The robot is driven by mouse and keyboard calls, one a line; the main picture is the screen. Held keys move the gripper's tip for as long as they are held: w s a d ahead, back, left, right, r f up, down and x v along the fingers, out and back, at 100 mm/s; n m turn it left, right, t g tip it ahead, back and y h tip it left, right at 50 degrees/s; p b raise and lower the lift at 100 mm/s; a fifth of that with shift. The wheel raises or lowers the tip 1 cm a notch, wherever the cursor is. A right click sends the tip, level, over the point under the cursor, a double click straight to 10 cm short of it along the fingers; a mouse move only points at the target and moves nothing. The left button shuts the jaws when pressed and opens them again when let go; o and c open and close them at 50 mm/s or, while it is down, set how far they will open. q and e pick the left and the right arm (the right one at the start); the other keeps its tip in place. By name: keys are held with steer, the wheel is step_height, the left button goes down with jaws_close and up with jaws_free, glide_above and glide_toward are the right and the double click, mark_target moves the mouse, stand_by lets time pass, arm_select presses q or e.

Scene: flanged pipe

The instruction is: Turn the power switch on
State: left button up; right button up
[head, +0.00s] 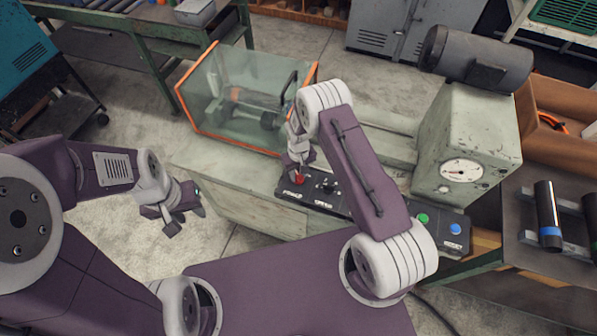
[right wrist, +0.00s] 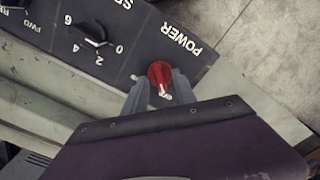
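The red power switch knob (head: 299,179) sits at the left end of the dark control panel (head: 322,188), on the front of the machine. In the right wrist view the knob (right wrist: 160,74) is beside the white POWER lettering, and its pale pointer mark faces the gripper. My right gripper (head: 299,164) is at the knob. Its fingers (right wrist: 160,84) stand on both sides of the knob with no clear gap, so it looks shut on it. The knob's lower part is hidden. My left gripper (head: 186,212) is open and empty, left of the machine.
A black speed dial (right wrist: 92,34) is next to the power switch. Green (head: 422,218) and blue (head: 455,229) buttons are at the panel's right end. A clear guard (head: 235,105) with orange edges stands behind. A gauge (head: 462,170) is on the machine's right housing.

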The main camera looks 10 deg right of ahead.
steer(key=shift+f, duration=0.15)
jaws_close()
